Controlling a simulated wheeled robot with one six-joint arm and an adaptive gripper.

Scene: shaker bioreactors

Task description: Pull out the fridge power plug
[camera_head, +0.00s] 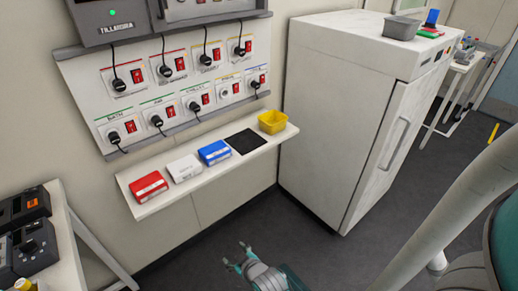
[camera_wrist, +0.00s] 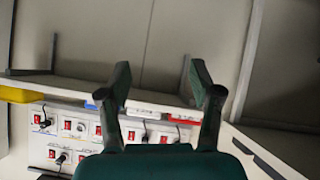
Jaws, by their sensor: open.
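A white socket panel (camera_head: 178,82) hangs on the wall with two rows of sockets, red switches and black plugs. Most sockets hold a plug with a cord; one in the lower row (camera_head: 224,92) looks empty. The labels are too small to tell which plug is the fridge's. The white fridge (camera_head: 335,105) stands right of the panel with its door shut. My gripper (camera_head: 237,257) is open and empty, low in front of the shelf and well apart from the panel. In the wrist view, its spread fingers (camera_wrist: 160,72) frame the shelf underside, and the panel (camera_wrist: 88,138) appears upside down.
A white shelf (camera_head: 155,205) juts out below the panel. It carries a red box (camera_head: 149,186), a white box (camera_head: 184,168), a blue box (camera_head: 214,152), a black mat (camera_head: 246,141) and a yellow bin (camera_head: 272,121). A table with dark devices (camera_head: 32,248) stands left. The floor ahead is clear.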

